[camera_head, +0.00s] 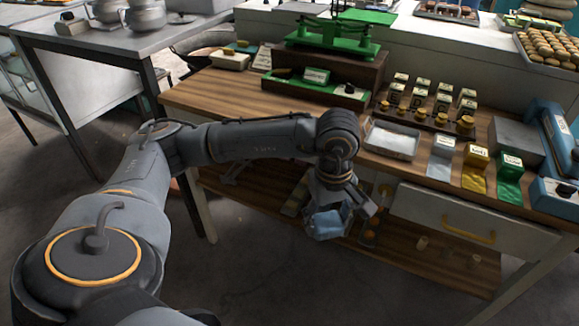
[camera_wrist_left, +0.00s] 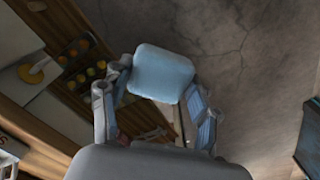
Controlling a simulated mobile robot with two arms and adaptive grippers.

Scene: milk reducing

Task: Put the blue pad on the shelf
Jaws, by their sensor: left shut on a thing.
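My left gripper (camera_wrist_left: 155,105) is shut on the blue pad (camera_wrist_left: 162,72), a light-blue rounded square held between its two fingers in the left wrist view. In the head view the blue pad (camera_head: 328,222) hangs below my left wrist, in front of the table's lower shelf (camera_head: 400,250). The shelf is a brown wooden board under the tabletop. The picture does not show clearly whether the pad is over the shelf or just in front of its edge. My right gripper is not in view.
The wooden tabletop (camera_head: 215,90) above holds a green scale (camera_head: 330,45), a metal tray (camera_head: 392,140), labelled blocks and several small weights. A drawer with a yellow handle (camera_head: 468,229) is under the top at right. Small items lie on the shelf; part of its right side is bare.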

